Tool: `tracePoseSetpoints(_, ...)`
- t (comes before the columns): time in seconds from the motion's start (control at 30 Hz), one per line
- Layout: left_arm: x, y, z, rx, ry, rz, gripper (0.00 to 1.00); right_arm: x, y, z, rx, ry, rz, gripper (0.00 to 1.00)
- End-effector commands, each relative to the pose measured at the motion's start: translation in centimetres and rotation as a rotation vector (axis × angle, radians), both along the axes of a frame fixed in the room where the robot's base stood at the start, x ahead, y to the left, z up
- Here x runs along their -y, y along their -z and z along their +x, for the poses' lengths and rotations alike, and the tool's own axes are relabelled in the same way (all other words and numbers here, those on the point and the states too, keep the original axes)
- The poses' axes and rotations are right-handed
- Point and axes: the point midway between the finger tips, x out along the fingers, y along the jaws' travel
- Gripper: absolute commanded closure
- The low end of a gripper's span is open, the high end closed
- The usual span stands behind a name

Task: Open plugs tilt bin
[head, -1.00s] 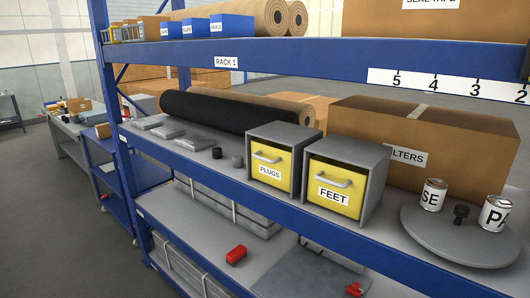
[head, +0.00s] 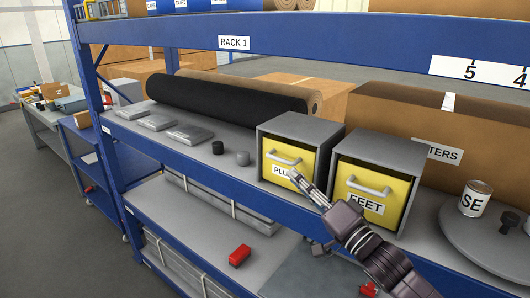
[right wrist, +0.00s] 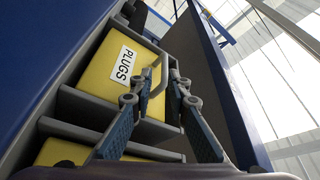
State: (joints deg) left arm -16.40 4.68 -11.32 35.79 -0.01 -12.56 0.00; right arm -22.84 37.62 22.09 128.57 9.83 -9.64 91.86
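The plugs bin (head: 278,165) is a yellow tilt bin with a grey handle (head: 284,158) and a PLUGS label, seated shut in its grey housing on the middle shelf. My right gripper (head: 296,176) is in front of its face, over the right part of the label. In the right wrist view the yellow front (right wrist: 97,88) and the handle (right wrist: 159,79) show. There the two fingers (right wrist: 161,78) are apart, with the handle between them or just beyond; contact cannot be told. My left gripper is not in view.
The feet bin (head: 368,195) stands right of the plugs bin, close to my right arm. A filters carton (head: 440,115) and a turntable with a can (head: 475,198) are further right. Two small cups (head: 243,158) stand to the left. The upper shelf beam (head: 310,48) runs above.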

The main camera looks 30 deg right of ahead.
Motion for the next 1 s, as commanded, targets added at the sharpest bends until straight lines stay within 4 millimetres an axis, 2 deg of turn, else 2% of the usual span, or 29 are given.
tracePoseSetpoints(0.1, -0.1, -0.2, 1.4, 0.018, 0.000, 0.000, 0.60, 0.0, -0.4, 0.2, 0.008, -0.004, 0.006, 0.84)
tracePoseSetpoints(0.17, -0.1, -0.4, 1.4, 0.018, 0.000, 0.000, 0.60, 0.0, -0.6, 0.6, 0.010, -0.004, 0.006, 0.84)
tracePoseSetpoints(0.27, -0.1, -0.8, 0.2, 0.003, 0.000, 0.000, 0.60, 0.0, -0.9, 1.5, 0.010, -0.004, 0.006, 0.84)
tracePoseSetpoints(0.4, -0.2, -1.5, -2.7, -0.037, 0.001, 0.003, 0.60, -0.1, -1.4, 3.4, 0.011, -0.004, 0.007, 0.84)
tracePoseSetpoints(0.53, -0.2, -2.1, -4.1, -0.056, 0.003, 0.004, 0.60, -0.2, -1.7, 5.1, 0.010, -0.003, 0.005, 0.84)
tracePoseSetpoints(0.67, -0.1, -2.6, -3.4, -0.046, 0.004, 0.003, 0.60, -0.3, -1.9, 6.4, 0.009, -0.003, 0.006, 0.84)
tracePoseSetpoints(0.9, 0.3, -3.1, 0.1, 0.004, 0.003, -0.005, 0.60, -0.5, -1.9, 7.5, 0.007, -0.003, 0.005, 0.84)
tracePoseSetpoints(1.0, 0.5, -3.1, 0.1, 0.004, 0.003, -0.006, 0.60, -0.4, -1.8, 7.6, 0.007, -0.003, 0.005, 0.84)
